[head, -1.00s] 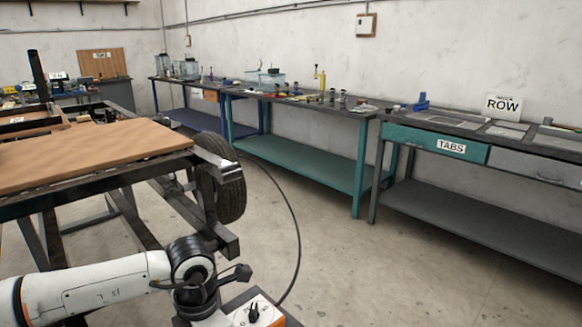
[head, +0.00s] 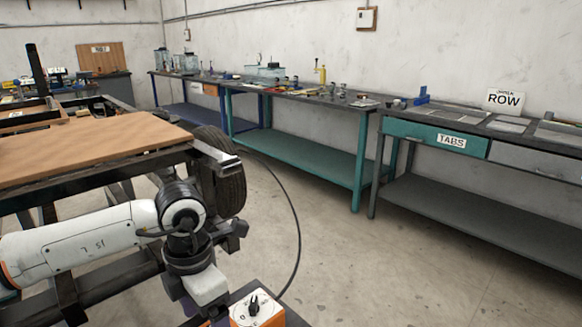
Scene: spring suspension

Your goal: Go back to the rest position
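My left arm (head: 85,240), white with a black joint (head: 183,215), comes in from the left in the head view. It bends down at this joint, in front of the trailer frame and wheel. Its lower link (head: 205,287) runs toward the bottom edge. I cannot make out the fingers of my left gripper. My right arm and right gripper are not in view.
A trailer-like frame with a wooden board (head: 90,145) and a black tyre (head: 232,185) stands close at the left. An orange box with a black knob (head: 257,312) is at the bottom. Workbenches (head: 300,143) line the wall. The floor (head: 370,260) at right is clear.

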